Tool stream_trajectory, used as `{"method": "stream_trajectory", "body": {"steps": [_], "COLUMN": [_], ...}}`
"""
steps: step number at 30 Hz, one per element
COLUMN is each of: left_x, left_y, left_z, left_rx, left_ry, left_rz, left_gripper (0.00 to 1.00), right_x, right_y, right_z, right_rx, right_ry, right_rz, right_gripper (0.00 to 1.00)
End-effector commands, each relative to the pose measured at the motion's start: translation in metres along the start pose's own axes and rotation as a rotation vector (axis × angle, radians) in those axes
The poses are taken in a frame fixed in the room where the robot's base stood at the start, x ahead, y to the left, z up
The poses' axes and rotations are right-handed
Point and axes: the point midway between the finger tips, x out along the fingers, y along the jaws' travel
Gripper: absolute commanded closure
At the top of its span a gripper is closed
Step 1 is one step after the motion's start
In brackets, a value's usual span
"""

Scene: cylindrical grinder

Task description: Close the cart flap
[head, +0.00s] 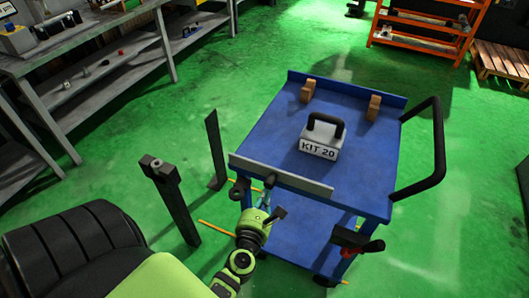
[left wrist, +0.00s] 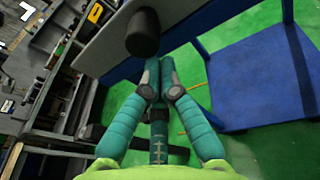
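The blue cart (head: 362,150) stands right of centre in the head view. Its flap, a long grey plate (head: 285,177), runs along the near edge of the top; I cannot tell its exact angle. In the left wrist view the grey plate (left wrist: 108,38) crosses the upper left, with a black knob (left wrist: 142,32) in front of it. My left gripper (head: 266,190) is just below the flap on its near side. In the left wrist view its teal fingers (left wrist: 158,72) meet at the tips with nothing seen between them. They look close to the knob; contact is unclear. My right gripper is not visible.
A grey block marked KIT 20 (head: 319,138) and two small wooden blocks sit on the cart top. A black push handle (head: 437,150) is at its right. Dark posts (head: 216,150) stand left of the cart. Workbenches and an orange rack (head: 421,28) are farther off.

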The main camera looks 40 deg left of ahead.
Motion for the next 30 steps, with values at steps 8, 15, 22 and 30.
{"method": "stream_trajectory", "body": {"steps": [8, 15, 22, 30], "left_x": [0.000, -0.041, -0.089, -0.117], "left_y": [0.003, 0.001, 0.001, 0.000], "left_z": [0.011, 0.005, 0.002, 0.000], "left_rx": [0.001, 0.005, 0.002, 0.000], "left_ry": [-0.021, -0.011, -0.003, 0.000], "left_rz": [0.008, 0.002, -0.001, -0.001], "left_gripper": [1.00, 1.00, 1.00, 1.00], "right_x": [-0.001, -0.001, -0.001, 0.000], "right_y": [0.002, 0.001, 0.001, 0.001], "right_z": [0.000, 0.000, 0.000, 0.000], "right_rx": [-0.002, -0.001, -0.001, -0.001], "right_ry": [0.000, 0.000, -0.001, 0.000], "right_rz": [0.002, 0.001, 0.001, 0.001], "right_gripper": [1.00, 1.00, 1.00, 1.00]}}
